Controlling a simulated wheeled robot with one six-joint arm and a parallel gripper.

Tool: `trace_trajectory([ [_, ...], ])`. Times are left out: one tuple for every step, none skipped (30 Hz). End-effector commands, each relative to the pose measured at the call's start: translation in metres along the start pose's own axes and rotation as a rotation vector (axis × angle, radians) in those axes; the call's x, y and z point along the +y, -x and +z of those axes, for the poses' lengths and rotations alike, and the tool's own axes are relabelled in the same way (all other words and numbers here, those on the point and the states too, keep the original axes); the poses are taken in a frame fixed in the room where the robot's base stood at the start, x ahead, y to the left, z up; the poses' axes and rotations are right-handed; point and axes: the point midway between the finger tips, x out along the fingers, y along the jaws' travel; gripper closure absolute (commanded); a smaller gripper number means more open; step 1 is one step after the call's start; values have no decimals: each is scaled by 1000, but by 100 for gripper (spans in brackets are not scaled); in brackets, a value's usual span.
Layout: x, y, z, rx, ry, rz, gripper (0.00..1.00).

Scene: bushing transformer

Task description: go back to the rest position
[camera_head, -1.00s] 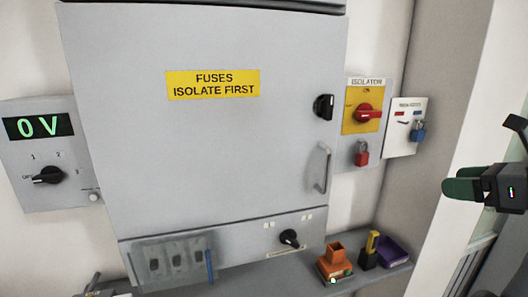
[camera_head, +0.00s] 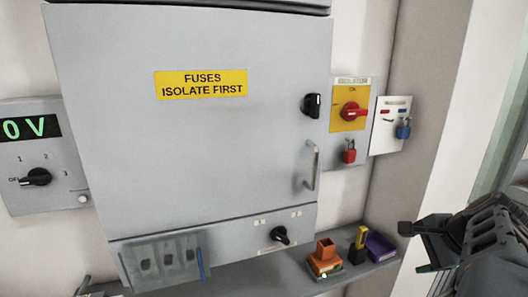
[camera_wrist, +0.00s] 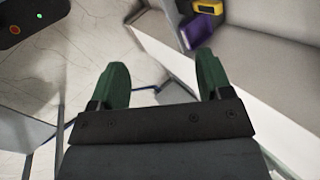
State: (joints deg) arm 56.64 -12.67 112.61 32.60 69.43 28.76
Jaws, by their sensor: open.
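My gripper (camera_wrist: 162,88) shows in the wrist view with its two green fingers spread apart and nothing between them. It points down towards a pale marbled floor. In the head view my arm is at the lower right edge, to the right of the shelf; the fingertips cannot be made out clearly there. The grey fuse cabinet (camera_head: 190,150) with the yellow label is closed and stands well to the left of my arm.
The shelf (camera_head: 355,274) holds an orange holder (camera_head: 325,262), a black and yellow tool (camera_head: 358,250) and a purple tray (camera_head: 380,246). The red isolator switch (camera_head: 352,113), red padlock (camera_head: 349,152) and blue padlock (camera_head: 403,130) are on the wall. Open floor (camera_wrist: 140,75) lies below my gripper.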

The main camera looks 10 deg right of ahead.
Motion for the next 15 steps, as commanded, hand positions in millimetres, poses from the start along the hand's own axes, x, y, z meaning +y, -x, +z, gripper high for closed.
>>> trace_trajectory([
  [11, -21, 24, 14, 205, 75, 28],
  [18, -31, 35, 25, 329, 116, 28],
  [28, -44, 50, 34, 493, 167, 28],
  [35, -52, 61, 36, 616, 202, 28],
  [42, -60, 73, 36, 736, 233, 28],
  [50, -69, 88, 35, 887, 268, 28],
  [56, -76, 99, 31, 992, 289, 28],
  [62, -81, 109, 27, 1088, 305, 28],
  [68, -86, 123, 21, 1200, 320, 28],
  [74, -90, 132, 15, 1269, 329, 28],
  [78, -93, 142, 9, 1330, 333, 28],
  [84, -96, 153, 1, 1394, 335, 28],
  [87, -98, 162, -8, 1436, 334, 28],
  [91, -99, 169, -18, 1473, 332, 28],
  [93, -100, 180, -30, 1515, 323, 28],
])
